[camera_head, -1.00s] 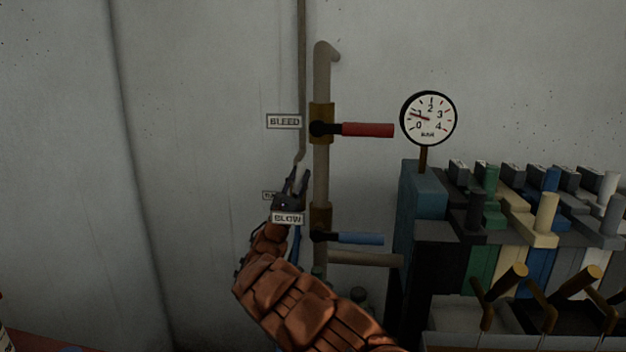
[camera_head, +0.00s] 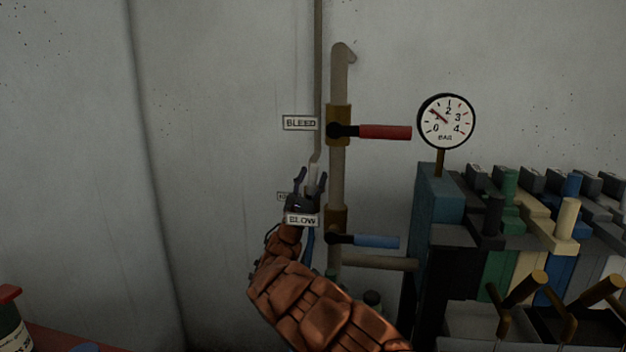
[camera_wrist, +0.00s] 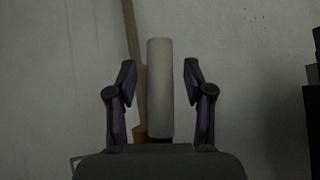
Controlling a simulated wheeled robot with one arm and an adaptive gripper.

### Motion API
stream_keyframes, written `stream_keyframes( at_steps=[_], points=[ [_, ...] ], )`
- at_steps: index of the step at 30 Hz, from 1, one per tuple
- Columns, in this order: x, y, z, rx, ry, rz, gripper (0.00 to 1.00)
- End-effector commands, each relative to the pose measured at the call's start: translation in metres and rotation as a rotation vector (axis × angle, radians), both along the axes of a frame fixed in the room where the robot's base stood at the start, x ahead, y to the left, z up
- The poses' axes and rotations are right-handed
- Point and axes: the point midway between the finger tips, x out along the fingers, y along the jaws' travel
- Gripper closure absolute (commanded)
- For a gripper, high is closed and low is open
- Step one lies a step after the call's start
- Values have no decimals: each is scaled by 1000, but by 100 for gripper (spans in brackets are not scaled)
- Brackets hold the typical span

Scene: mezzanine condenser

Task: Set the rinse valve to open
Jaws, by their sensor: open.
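A pale grey upright handle (camera_wrist: 160,88) stands between the two fingers of my gripper (camera_wrist: 160,90) in the wrist view. The fingers are open, with a gap on each side of the handle. In the head view my gripper (camera_head: 314,182) is at the wall, left of the vertical pipe, with the pale handle (camera_head: 312,178) rising between its fingers. A small label (camera_head: 284,196) beside it is mostly hidden by my gripper, so its word cannot be read. The handle's lower end and valve body are hidden by my gripper.
A red lever (camera_head: 384,132) by the BLEED label (camera_head: 300,123) and a blue lever (camera_head: 376,241) by the BLOW label (camera_head: 302,220) stick out right from the pipe (camera_head: 338,180). A gauge (camera_head: 446,121) and a bank of coloured levers stand further right. The left wall is bare.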

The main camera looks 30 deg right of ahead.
Motion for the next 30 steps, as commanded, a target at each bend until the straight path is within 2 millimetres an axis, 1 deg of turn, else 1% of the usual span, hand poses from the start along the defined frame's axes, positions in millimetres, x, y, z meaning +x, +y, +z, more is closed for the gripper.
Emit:
stream_keyframes(
  at_steps=[6,10,14,21,24,30],
  points=[
    [-1,1,-1,1,1,0,48],
    [-4,7,-9,0,5,1,48],
    [-12,21,-23,0,4,3,48],
    [-33,49,-54,-2,4,2,48],
    [-39,59,-65,-1,3,3,48],
    [-48,70,-79,0,2,0,48]
  ],
)
